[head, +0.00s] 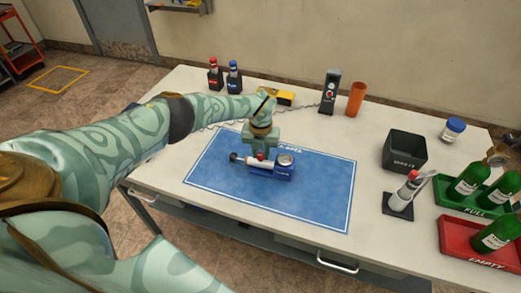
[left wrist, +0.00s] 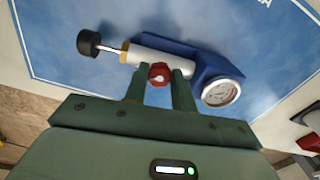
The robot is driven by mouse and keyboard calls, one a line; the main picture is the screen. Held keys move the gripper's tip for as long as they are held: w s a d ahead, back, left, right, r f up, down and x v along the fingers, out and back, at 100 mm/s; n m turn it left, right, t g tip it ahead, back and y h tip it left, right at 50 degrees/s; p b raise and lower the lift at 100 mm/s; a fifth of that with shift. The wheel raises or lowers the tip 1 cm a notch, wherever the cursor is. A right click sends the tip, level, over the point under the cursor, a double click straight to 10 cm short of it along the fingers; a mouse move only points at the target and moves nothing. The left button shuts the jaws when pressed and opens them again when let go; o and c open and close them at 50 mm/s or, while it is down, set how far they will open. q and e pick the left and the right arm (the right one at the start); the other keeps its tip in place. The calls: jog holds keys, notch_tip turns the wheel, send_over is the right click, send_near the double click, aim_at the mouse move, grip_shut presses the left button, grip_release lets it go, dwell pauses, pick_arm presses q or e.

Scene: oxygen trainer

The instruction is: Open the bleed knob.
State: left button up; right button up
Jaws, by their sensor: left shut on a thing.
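The trainer (head: 281,172) is a blue body with a silver barrel, a round gauge and a black end knob, lying on the blue mat (head: 320,205). In the left wrist view the trainer (left wrist: 203,62) shows its gauge on the right and black end on the left. A small red knob (left wrist: 159,73), likely the bleed knob, sits on the barrel's near side. My left gripper (left wrist: 160,80) is shut on this red knob, one finger on each side. In the head view my left gripper (head: 262,150) reaches down over the trainer. My right gripper is not in view.
A dark bin (head: 404,151), a small cylinder on a stand (head: 404,193), a green tray (head: 455,203) and a red tray (head: 462,240) with bottles stand to the right. An orange cup (head: 356,99), a black handset and two small bottles stand at the back. The mat's front right is clear.

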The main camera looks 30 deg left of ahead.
aim_at(261, 154)
pick_arm(q)
jog(key=shift+n, duration=0.9)
jog(key=o, duration=1)
jog(key=shift+r+p, duration=0.15)
jog(key=shift+p, duration=0.2)
notch_tip(261, 154, up, 7)
jog(key=p, duration=0.3)
jog(key=shift+w, duration=0.1)
notch_tip(261, 154, up, 9)
jog(key=p, duration=0.1)
